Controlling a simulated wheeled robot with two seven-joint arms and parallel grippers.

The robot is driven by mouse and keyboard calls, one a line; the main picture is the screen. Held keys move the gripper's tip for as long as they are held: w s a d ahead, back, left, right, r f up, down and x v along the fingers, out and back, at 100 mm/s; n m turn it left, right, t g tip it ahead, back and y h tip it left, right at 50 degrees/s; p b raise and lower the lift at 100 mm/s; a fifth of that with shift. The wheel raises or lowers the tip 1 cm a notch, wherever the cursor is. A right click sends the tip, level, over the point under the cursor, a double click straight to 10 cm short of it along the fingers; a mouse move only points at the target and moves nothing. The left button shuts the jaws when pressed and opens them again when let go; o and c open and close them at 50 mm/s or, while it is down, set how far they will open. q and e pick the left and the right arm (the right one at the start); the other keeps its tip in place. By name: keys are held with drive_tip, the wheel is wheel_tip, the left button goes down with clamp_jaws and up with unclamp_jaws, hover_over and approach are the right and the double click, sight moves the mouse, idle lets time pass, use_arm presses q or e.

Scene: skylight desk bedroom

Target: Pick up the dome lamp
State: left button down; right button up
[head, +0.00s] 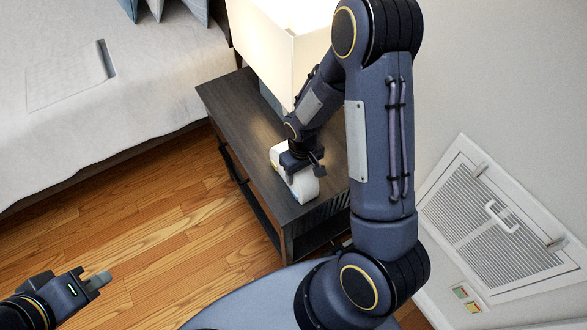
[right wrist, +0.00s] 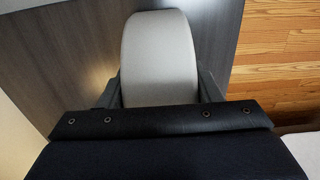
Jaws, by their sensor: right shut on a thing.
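The dome lamp (head: 304,187) is a small white, rounded thing on the dark nightstand, near its front right end. My right gripper (head: 302,166) reaches down over it and is shut on it. In the right wrist view the dome lamp (right wrist: 160,55) shows as a pale grey rounded body between the two fingers, which touch or nearly touch its sides. Its lower part is hidden behind the gripper. It appears to rest on the nightstand top. My left gripper (head: 92,284) is low at the left, over the floor and away from everything; its finger gap is unclear.
The nightstand (head: 225,97) also bears a large lamp with a lit cream shade (head: 275,50), close behind my right forearm. A bed (head: 110,80) stands to the left. A wall with a vent grille (head: 500,225) is at the right. The wooden floor (head: 150,205) in front is clear.

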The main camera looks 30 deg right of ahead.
drive_tip(key=c, duration=0.6)
drive_tip(key=shift+r, duration=0.1)
drive_tip(key=s+a+r, duration=0.1)
drive_tip(key=s+r, duration=0.3)
drive_tip(key=s+a+r, duration=0.2)
drive_tip(key=s+r, duration=0.2)
drive_tip(key=s+a+r, duration=0.2)
drive_tip(key=s+r, duration=0.3)
drive_tip(key=shift+b, duration=0.3)
drive_tip(key=shift+f, duration=0.15)
